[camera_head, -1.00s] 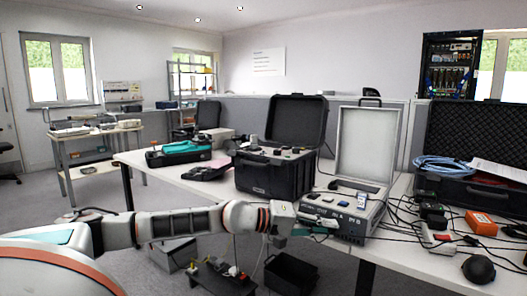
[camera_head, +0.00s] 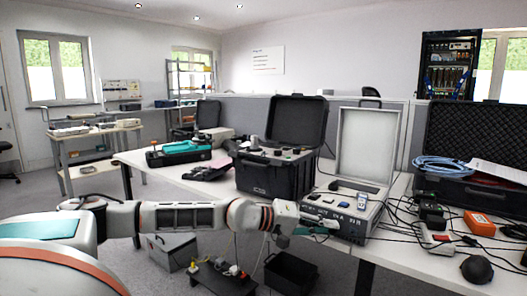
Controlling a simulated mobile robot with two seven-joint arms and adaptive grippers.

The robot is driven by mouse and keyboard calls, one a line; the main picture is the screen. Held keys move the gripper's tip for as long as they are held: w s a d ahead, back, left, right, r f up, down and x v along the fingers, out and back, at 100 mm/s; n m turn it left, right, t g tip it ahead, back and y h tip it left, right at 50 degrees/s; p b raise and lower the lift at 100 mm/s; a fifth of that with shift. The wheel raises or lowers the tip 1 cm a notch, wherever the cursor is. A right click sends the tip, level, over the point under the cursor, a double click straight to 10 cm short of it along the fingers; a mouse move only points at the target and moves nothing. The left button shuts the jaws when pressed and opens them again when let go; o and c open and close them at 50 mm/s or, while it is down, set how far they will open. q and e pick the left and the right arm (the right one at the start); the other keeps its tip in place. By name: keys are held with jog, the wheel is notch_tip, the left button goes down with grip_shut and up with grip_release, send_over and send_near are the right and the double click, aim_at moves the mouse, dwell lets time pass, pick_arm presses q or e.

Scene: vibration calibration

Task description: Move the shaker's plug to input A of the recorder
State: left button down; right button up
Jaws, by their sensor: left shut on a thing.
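My left gripper (camera_head: 316,229) is at the front left of an open silver case (camera_head: 352,224) with a row of small sockets and labels, probably the recorder. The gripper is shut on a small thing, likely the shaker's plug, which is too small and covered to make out. Whether it touches the case's front I cannot tell, and input A cannot be read. An open black case (camera_head: 265,177) with devices on its top panel stands to the left, possibly the shaker. My right gripper is not in view.
Dark cables, an orange box (camera_head: 479,223) and a black round object (camera_head: 477,269) lie on the table (camera_head: 420,265) at right. A black case with a blue cable coil (camera_head: 442,167) stands behind them. A black bin (camera_head: 291,273) and a power strip (camera_head: 222,268) are below the table.

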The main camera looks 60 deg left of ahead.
pick_arm(q)
jog(key=shift+w+d+r, duration=0.1)
jog(key=shift+d+r, duration=0.05)
jog(key=shift+r, duration=0.6)
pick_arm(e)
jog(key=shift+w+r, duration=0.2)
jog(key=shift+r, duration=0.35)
pick_arm(q)
jog(key=shift+w+r+m+g+y+p, duration=0.1)
jog(key=shift+m+g+y+p, duration=0.2)
jog(key=shift+m+y+p, duration=0.15)
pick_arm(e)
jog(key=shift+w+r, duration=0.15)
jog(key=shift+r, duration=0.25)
pick_arm(q)
jog(key=c, duration=1.9)
grip_release()
jog(key=shift+d, duration=0.1)
jog(key=shift+f, duration=0.35)
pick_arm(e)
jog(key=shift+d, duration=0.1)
pick_arm(q)
jog(key=shift+s+a+f, duration=0.2)
